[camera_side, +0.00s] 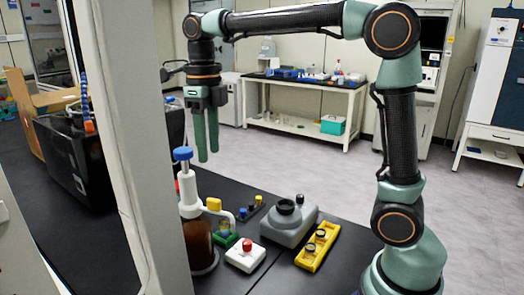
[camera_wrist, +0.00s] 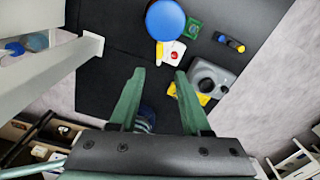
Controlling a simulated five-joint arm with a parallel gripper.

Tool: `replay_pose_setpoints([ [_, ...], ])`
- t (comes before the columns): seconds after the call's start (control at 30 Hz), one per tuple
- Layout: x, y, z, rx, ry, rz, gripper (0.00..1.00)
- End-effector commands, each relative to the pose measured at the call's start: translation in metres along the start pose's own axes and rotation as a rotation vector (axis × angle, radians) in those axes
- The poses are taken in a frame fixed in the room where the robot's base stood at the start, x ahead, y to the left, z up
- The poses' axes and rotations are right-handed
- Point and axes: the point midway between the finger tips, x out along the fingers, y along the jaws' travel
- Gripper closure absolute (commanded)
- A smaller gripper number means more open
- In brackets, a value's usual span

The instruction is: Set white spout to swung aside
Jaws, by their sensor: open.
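A brown bottle (camera_side: 200,246) stands on the black bench with a white dispenser head (camera_side: 187,188) and a blue cap (camera_side: 183,153) on top. A yellow piece (camera_side: 213,204) shows beside the head. My gripper (camera_side: 208,156) points down, open and empty, just right of the blue cap in the side view. In the wrist view my gripper (camera_wrist: 159,72) is apart from the bottle.
A pale upright post (camera_side: 128,150) is close on the left. Bare bench (camera_wrist: 105,80) shows left of my fingers.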

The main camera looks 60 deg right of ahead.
Motion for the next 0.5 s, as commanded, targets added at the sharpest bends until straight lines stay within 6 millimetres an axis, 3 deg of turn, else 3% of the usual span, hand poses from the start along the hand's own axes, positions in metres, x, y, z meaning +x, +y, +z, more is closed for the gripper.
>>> replay_pose_setpoints([
  [0.33,-0.0002,0.0000,-0.0007,-0.032,-0.004,-0.001,0.53],
  [0.5,-0.0011,-0.0002,-0.0050,-0.269,-0.033,-0.011,0.53],
])
